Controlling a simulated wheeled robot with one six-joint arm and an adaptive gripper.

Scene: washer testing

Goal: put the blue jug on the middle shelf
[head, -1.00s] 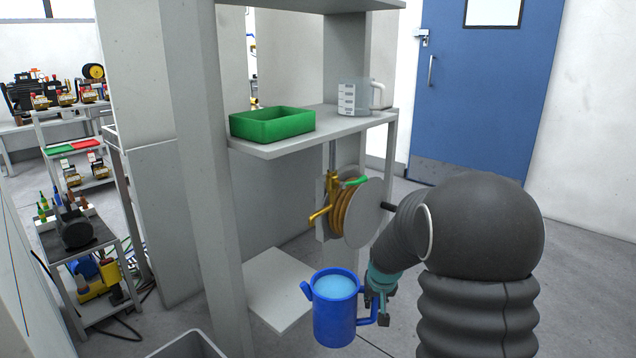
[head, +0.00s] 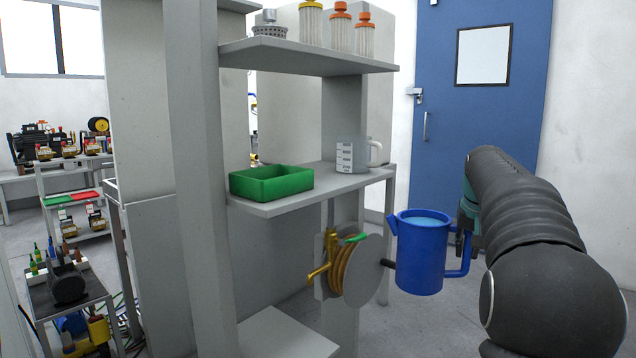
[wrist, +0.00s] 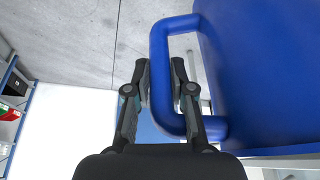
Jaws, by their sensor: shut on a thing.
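The blue jug (head: 421,255) hangs upright in the air at the right of the shelf unit, with light blue liquid at its top. My gripper (head: 463,236) is shut on the jug's handle at its right side; my arm partly hides it. In the wrist view, the fingers (wrist: 160,88) close on the handle bar, and the jug body (wrist: 262,75) fills the right side. The middle shelf (head: 290,203) is left of the jug and a little higher than the jug's rim.
A green tray (head: 271,184) stands on the middle shelf's left part and a clear measuring jug (head: 353,155) at its right end. Bare shelf lies between and in front. A hose reel (head: 355,268) is below. The top shelf (head: 310,58) holds several filters.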

